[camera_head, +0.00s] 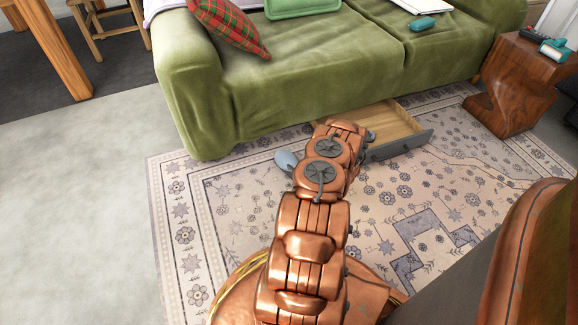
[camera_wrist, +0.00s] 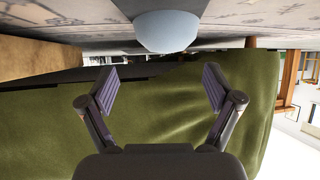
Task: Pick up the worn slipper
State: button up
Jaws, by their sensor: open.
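A pale blue-grey, smooth, rounded thing (camera_head: 287,160) lies on the rug just left of my arm, in front of the green sofa. It also shows upside down at the top of the wrist view (camera_wrist: 167,31). It may be the worn slipper, but its shape is partly cut off or hidden, so I cannot tell for sure. My gripper (camera_wrist: 158,90) is open and empty, its two fingers spread, facing the sofa's lower front. The rounded thing lies ahead of the fingers and apart from them. In the head view my arm hides most of the gripper.
The green sofa (camera_head: 310,82) stands ahead. An open wooden drawer (camera_head: 392,130) juts out low from under it, right of my arm. A carved wooden side table (camera_head: 522,82) stands at right. The patterned rug (camera_head: 235,225) is clear at left.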

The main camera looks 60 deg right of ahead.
aim_at(292, 162)
jog(key=w+f+b, duration=0.3)
jog(key=w, duration=0.1)
jog(key=shift+d+f, duration=0.2)
jog(key=shift+d, duration=0.15)
jog(key=shift+w+d, duration=0.1)
jog(key=shift+w, duration=0.15)
jog(key=shift+c, duration=0.2)
jog(key=c, duration=1.3)
jog(key=shift+r, duration=0.1)
